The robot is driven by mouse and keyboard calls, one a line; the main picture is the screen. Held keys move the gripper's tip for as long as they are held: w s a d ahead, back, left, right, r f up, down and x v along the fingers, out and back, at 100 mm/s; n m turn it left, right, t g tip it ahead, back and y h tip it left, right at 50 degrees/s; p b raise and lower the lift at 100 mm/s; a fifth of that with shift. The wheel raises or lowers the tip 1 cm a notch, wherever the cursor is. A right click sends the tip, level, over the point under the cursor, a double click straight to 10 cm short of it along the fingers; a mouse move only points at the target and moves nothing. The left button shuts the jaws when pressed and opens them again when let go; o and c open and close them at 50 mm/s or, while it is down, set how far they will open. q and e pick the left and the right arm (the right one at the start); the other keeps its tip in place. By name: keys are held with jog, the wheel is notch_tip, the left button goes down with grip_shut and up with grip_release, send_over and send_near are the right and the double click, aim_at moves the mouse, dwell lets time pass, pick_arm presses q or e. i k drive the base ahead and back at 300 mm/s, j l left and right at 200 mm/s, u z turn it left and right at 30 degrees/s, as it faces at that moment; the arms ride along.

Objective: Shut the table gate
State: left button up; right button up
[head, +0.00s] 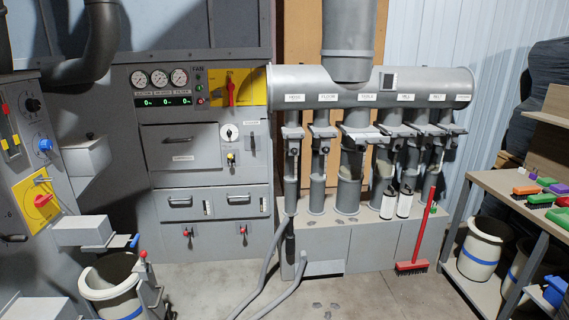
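The table gate (362,133) is a slide plate in a collar on the thick middle drop pipe, under the label that seems to read TABLE (367,96). A dark handle or clamp shows just below it. I cannot tell from here how far its plate is pushed in. Similar gates stand beside it on the neighbouring pipes: the floor gate (322,131) to its left and another gate (398,131) to its right. A clear section of pipe shows below the table gate. Neither of my grippers is in view.
A horizontal duct (300,80) runs above the gates. A red broom (424,225) leans at the right of the grey plinth (370,248). Hoses (262,285) lie on the floor in front. A bench (500,190) with brushes stands right, a bin (108,280) left. Middle floor is mostly clear.

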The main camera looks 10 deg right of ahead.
aim_at(376, 138)
jog(key=i+z, duration=0.25)
jog(key=i, duration=0.5)
jog(key=i+j+z, duration=0.1)
jog(key=i+z, duration=0.15)
jog(key=i, duration=0.5)
